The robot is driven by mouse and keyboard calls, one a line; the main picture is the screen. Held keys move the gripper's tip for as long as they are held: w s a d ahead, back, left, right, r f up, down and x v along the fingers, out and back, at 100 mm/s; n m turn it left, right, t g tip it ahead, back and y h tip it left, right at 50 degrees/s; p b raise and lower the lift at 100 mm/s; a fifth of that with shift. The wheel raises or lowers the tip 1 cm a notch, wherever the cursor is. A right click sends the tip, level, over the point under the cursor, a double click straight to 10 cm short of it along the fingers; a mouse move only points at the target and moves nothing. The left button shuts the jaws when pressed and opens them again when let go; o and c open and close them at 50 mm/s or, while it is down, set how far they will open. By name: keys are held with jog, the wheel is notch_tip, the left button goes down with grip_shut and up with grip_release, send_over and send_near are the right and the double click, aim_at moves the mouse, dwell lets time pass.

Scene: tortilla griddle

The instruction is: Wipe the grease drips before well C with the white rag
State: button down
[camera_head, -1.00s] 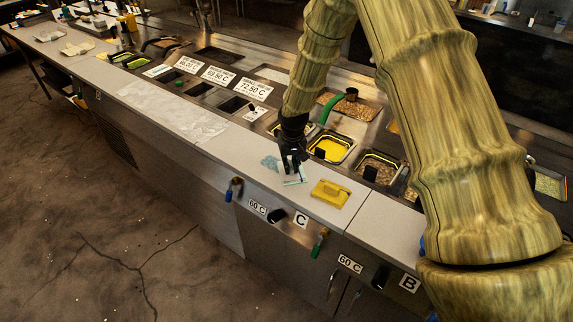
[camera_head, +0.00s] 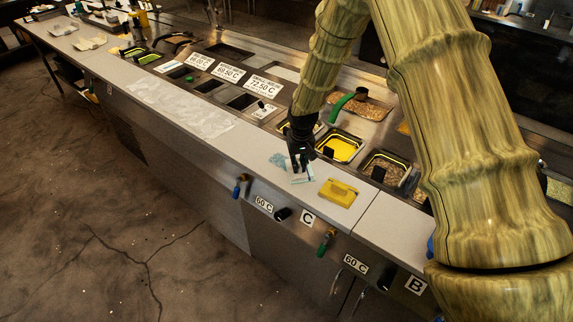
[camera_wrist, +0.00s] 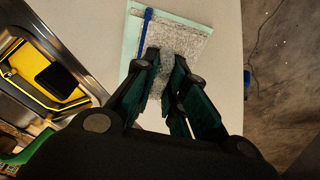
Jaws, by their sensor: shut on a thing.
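My gripper (camera_head: 299,166) is low over the pale counter (camera_head: 262,150) in front of the wells. In the wrist view my gripper (camera_wrist: 167,66) has its fingers close together on a speckled whitish rag (camera_wrist: 200,48). The rag lies over a pale green sheet (camera_wrist: 190,14), and a blue strip (camera_wrist: 143,35) runs beside the fingers. In the head view the rag (camera_head: 301,178) shows as a small pale patch under the fingers. A pale blue patch (camera_head: 278,159) lies just left of the gripper. The well C label (camera_head: 307,218) is on the counter's front. I cannot make out grease drips.
A yellow block-like thing (camera_head: 338,192) lies on the counter right of my gripper. A well with yellow contents (camera_head: 341,148) is behind it.

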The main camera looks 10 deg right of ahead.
jog(key=shift+r, duration=0.1)
jog(key=shift+r+p, duration=1.35)
jog(key=shift+r, duration=1.1)
